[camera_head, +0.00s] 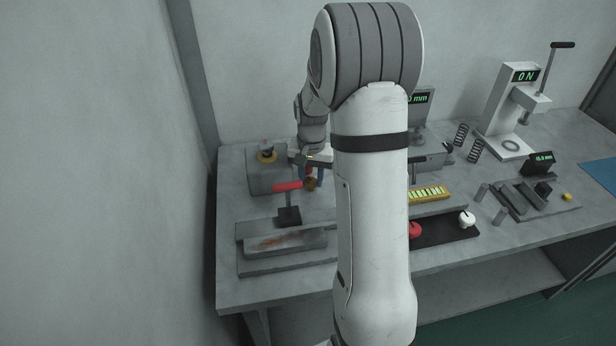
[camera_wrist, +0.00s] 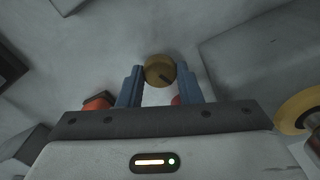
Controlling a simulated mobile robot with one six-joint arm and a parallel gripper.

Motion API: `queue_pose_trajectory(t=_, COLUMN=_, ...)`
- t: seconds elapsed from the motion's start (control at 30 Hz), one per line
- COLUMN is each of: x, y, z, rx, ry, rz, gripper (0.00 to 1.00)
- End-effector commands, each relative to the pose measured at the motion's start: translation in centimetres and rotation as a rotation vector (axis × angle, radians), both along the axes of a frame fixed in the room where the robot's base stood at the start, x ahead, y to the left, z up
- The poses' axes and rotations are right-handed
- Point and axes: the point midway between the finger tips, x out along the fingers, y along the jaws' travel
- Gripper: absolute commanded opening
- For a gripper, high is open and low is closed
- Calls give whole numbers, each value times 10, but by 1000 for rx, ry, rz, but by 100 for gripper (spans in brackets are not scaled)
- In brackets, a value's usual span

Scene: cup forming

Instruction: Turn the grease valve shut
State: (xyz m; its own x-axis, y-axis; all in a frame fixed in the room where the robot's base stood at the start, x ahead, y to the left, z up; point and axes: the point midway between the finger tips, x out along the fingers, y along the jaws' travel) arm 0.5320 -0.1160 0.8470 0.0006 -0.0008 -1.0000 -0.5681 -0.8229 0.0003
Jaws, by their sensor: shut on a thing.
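A round brass knob (camera_wrist: 159,70), which I take to be the grease valve, sits between my fingertips in the wrist view. A dark slot or mark shows on its face. It also shows small in the head view (camera_head: 311,184), near the back left of the bench. My gripper (camera_wrist: 160,82) has its two blue fingers on either side of the knob and is shut on it. In the head view my gripper (camera_head: 318,173) points down there, partly hidden by my arm. The valve's turned position is unclear.
A press (camera_head: 506,110) and gauges stand to the right. My arm hides the bench middle.

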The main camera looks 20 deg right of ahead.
Motion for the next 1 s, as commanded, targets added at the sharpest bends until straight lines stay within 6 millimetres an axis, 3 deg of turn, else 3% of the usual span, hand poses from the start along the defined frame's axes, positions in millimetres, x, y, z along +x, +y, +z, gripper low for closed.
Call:
queue_pose_trajectory(t=0.5, x=-2, y=2, z=-2, rx=5, ry=8, rz=-337, gripper=9)
queue_pose_trajectory(t=1.0, x=-1, y=3, z=-2, rx=5, ry=7, rz=-398, gripper=9)
